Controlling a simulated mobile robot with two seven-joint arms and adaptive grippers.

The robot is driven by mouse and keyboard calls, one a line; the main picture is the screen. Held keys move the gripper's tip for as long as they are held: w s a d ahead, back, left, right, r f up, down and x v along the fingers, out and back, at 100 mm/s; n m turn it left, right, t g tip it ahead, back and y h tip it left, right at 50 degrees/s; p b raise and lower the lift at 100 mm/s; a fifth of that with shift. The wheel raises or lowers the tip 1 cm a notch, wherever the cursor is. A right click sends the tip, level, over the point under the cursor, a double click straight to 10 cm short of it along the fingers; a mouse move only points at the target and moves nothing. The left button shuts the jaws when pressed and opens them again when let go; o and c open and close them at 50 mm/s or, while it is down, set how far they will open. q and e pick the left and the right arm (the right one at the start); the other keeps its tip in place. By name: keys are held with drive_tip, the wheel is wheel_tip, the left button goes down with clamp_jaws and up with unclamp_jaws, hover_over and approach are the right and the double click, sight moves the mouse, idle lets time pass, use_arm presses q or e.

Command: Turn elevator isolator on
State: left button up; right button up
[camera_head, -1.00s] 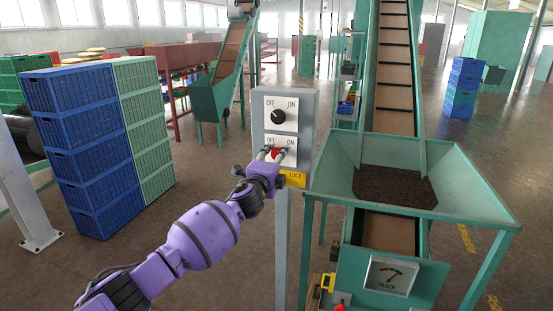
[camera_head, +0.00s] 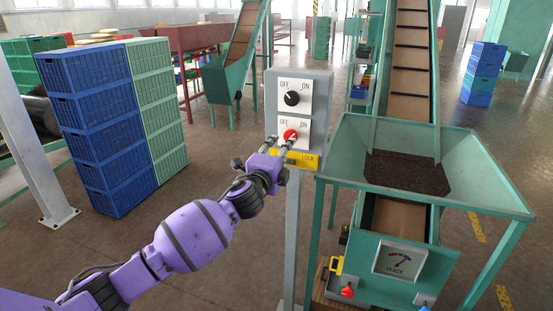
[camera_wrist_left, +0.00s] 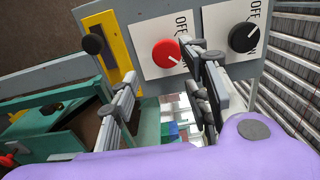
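A grey control box (camera_head: 327,110) on a post carries two rotary switches labelled OFF and ON. The upper knob is black (camera_head: 292,98) and the lower one is red (camera_head: 290,135); neither has a legible name. A yellow LOCK plate (camera_head: 305,161) is below them. My left gripper (camera_head: 280,145) is just below and in front of the red knob, its fingers apart. In the left wrist view the red knob (camera_wrist_left: 167,54) shows beyond the open fingers, with nothing between them. My right gripper is not in view.
A green hopper (camera_head: 430,200) holding dark material stands right of the box, with a belt elevator (camera_head: 408,80) behind. A TRACK gauge (camera_head: 400,261) is below. Blue crates (camera_head: 95,120) and green crates (camera_head: 157,100) are stacked at left. Floor between them is clear.

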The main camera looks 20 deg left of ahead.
use_arm(q)
drive_tip(key=s, duration=0.4)
drive_tip(key=shift+s, duration=0.15)
drive_tip(key=s+d+f+n+g+h, duration=0.1)
drive_tip(key=s+d+f+n+g, duration=0.3)
drive_tip(key=s+f, duration=0.6)
drive_tip(key=s+d+f+n+h, duration=0.15)
drive_tip(key=s+f+n, duration=0.55)
drive_tip(key=f, duration=0.8)
drive_tip(key=s+f+n+g, duration=0.1)
drive_tip(key=s+f+n, duration=0.1)
drive_tip(key=s+f, duration=0.3)
drive_tip(key=s+f+n+g+y, duration=0.1)
drive_tip(key=s+f, duration=0.5)
drive_tip(key=s, duration=0.7)
drive_tip(key=s+d+f+n+g+y, duration=0.1)
drive_tip(key=s+f+n+g, duration=0.2)
drive_tip(key=s+f, duration=0.3)
drive_tip(key=s, duration=0.3)
drive_tip(key=shift+s+f+n, duration=0.2)
drive_tip(key=shift+n, duration=0.2)
